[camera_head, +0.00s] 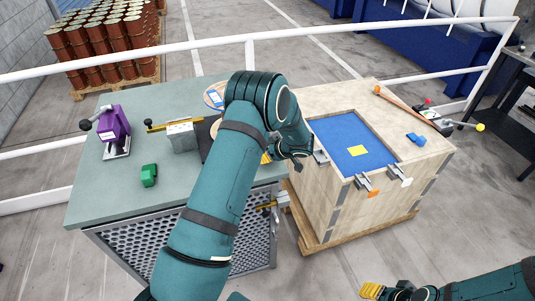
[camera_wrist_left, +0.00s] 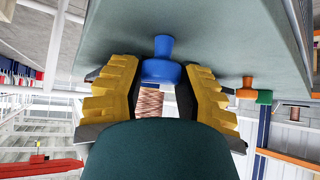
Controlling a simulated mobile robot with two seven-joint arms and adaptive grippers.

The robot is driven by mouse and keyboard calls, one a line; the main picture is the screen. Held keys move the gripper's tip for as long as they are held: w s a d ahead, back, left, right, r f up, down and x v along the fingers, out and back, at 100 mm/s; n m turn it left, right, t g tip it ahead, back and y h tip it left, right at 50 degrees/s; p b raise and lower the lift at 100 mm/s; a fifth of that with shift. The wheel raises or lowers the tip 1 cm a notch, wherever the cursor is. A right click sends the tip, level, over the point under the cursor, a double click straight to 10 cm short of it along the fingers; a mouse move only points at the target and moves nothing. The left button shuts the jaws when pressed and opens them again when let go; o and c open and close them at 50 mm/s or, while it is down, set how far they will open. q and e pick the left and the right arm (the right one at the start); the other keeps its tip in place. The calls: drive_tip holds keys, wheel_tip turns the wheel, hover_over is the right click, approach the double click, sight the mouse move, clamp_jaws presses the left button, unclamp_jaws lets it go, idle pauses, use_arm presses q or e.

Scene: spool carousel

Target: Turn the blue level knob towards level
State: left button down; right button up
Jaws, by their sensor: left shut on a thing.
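In the left wrist view a blue knob (camera_wrist_left: 163,71) with a narrower blue neck sits against a pale grey-green surface (camera_wrist_left: 210,30). The yellow fingers of my left gripper (camera_wrist_left: 164,84) stand on both sides of the knob, shut on it. A copper-coloured ribbed piece (camera_wrist_left: 150,102) shows just below the knob, partly hidden. In the head view my left arm (camera_head: 215,195) covers the middle, and I cannot make out the blue knob. My right gripper (camera_head: 372,290) is at the bottom edge with yellow fingers; its opening is unclear.
The grey-green bench (camera_head: 105,185) holds a purple clamp-like device (camera_head: 113,128) and a green block (camera_head: 149,175). A wooden crate (camera_head: 335,205) with a blue top panel stands right of it. White rails (camera_head: 380,30) run behind.

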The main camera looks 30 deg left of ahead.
use_arm(q)
drive_tip(key=shift+s+f, duration=0.1)
drive_tip(key=shift+f, duration=0.05)
drive_tip(key=c, duration=0.9)
unclamp_jaws()
drive_tip(key=shift+a, duration=0.1)
drive_tip(key=v, duration=1.2)
